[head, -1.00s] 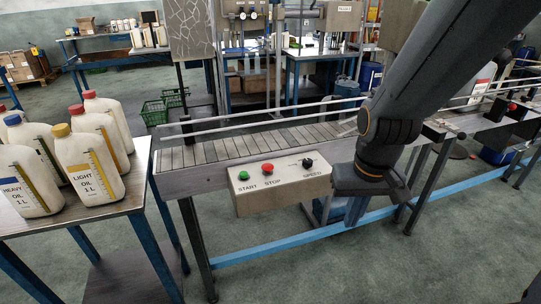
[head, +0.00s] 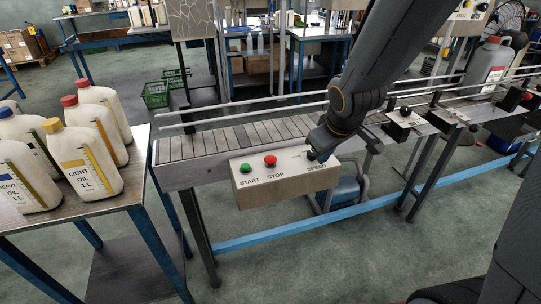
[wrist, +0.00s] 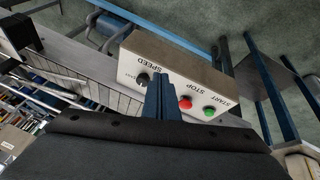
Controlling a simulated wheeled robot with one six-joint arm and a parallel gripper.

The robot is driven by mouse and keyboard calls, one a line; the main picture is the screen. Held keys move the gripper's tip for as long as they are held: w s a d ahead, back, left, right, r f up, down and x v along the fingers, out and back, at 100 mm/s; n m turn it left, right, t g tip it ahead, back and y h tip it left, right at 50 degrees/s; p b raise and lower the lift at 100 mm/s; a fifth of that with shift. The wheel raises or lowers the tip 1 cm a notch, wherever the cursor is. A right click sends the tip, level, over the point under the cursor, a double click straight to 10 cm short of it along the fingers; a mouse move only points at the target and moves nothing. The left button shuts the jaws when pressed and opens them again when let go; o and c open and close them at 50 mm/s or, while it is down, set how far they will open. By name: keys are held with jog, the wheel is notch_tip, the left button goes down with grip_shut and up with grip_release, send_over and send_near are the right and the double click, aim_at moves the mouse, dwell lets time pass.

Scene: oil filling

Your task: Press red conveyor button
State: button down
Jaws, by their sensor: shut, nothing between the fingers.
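The red STOP button (head: 270,161) sits on top of a grey control box (head: 285,187) fixed to the conveyor's front side. The green START button (head: 245,169) is to its left and the dark SPEED knob is at the box's right end. My gripper (head: 318,156) is over the right end of the box, near the knob, to the right of the red button. In the wrist view the shut fingers (wrist: 161,92) show between the SPEED knob (wrist: 142,78) and the red button (wrist: 185,102). The fingers hold nothing. I cannot tell how high they are above the box.
The conveyor (head: 220,143) with metal side rails runs behind the box. A table (head: 110,196) with several oil bottles (head: 86,160) stands at the left. A large grey jug (head: 487,68) is on the far right of the line. The floor in front is clear.

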jog(key=w+a+r+n+t+y+p, duration=0.1)
jog(key=w+a+r+n+t+y, duration=0.1)
jog(key=w+a+n, duration=0.4)
notch_tip(320, 180, up, 2)
jog(key=n+t+y, duration=0.1)
jog(key=n+y, duration=0.1)
send_over(273, 161)
jog(key=shift+a+p, duration=0.1)
jog(key=shift+p, duration=0.3)
notch_tip(273, 161, down, 9)
jog(key=b, duration=0.9)
jog(key=shift+r, duration=0.1)
dwell(0.9)
jog(key=shift+f+b, duration=0.4)
